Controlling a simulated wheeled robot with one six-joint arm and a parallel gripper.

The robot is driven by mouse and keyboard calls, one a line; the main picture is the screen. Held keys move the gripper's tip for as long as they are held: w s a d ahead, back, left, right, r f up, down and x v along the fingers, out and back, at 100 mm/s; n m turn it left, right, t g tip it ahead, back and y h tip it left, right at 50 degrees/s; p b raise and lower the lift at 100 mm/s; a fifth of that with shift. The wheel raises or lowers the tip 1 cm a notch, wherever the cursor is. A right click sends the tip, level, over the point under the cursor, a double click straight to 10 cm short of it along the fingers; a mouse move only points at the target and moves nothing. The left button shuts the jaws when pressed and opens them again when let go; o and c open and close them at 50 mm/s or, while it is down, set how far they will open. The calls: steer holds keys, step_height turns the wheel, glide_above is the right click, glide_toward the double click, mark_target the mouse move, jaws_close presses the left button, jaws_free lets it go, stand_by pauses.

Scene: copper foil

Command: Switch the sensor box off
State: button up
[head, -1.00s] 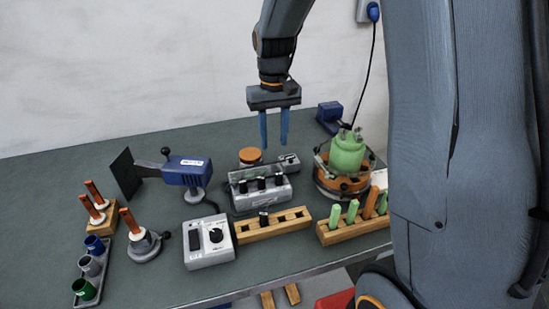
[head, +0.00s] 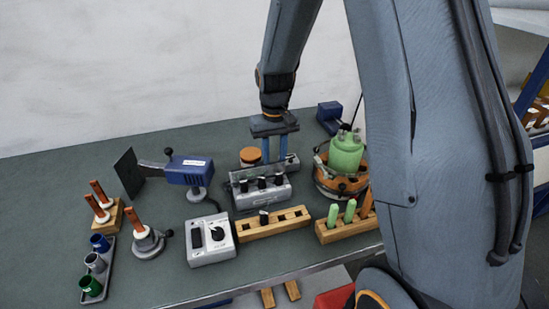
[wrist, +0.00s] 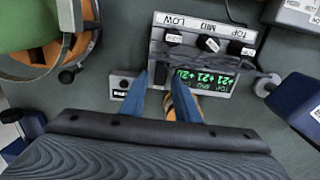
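No box is readably labelled as the sensor box; a grey box (head: 262,193) with several dark knobs or plugs fits best. In the wrist view this box (wrist: 205,50) is marked LOW, MID and TOP and has a lit green display (wrist: 205,80). A small grey unit (wrist: 122,88) with a dark label lies beside it; it also shows in the head view (head: 291,161). My gripper (head: 273,159) is low behind the grey box, empty and open. In the wrist view its fingertips (wrist: 156,78) are apart near the display edge. Contact cannot be told.
A white control box (head: 210,240) with a knob stands in front. An orange-lidded jar (head: 250,156) is close left of my fingers. A green vessel (head: 345,152) stands right, a blue device (head: 188,171) left. Wooden racks (head: 272,225) lie in front. A cable (wrist: 240,68) crosses near the box.

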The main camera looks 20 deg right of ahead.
jaws_close()
steer(key=shift+s+r+t+b, duration=0.1)
steer(key=shift+s+t+b, duration=0.15)
steer(key=shift+t, duration=0.6)
steer(key=shift+s+t+b, duration=0.2)
steer(key=shift+t+b, duration=0.05)
steer(key=shift+t, duration=0.6)
steer(key=shift+o, duration=1.3)
jaws_free()
